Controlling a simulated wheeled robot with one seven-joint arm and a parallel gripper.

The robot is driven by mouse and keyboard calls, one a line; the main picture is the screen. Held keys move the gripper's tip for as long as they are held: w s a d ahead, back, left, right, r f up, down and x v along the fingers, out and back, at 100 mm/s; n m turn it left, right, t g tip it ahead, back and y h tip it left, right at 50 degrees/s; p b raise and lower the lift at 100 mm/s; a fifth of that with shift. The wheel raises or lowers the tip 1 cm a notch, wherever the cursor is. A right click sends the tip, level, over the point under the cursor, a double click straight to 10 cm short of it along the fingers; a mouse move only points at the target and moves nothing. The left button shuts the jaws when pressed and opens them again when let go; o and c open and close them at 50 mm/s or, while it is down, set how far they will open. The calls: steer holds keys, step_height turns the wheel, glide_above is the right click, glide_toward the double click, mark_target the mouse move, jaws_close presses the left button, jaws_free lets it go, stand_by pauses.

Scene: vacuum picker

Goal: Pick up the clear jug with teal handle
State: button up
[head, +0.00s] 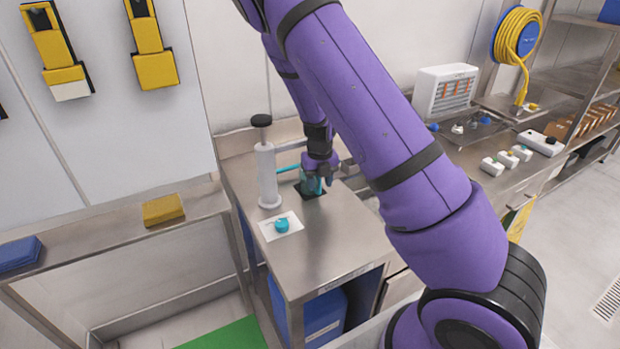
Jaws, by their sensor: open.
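A teal-tinted, see-through vessel (311,184), which looks like the jug, stands on a small black mat (315,194) on the steel bench. A thin teal bar (288,168) sticks out to its left; I cannot tell if it is the handle. My gripper (322,182) is pointed down right at the vessel, its fingers overlapping it in the head view. The jaws are open. The fingers hide part of the vessel, and I cannot tell whether they touch it.
A tall white cylinder with a black knob (267,175) stands close left of the vessel. A small teal item (282,225) lies on a white sheet (292,232) in front. The bench's front right (335,245) is clear. A wall is behind.

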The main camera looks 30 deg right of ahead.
steer(key=shift+f, duration=0.8)
jaws_close()
steer(key=shift+r, duration=0.15)
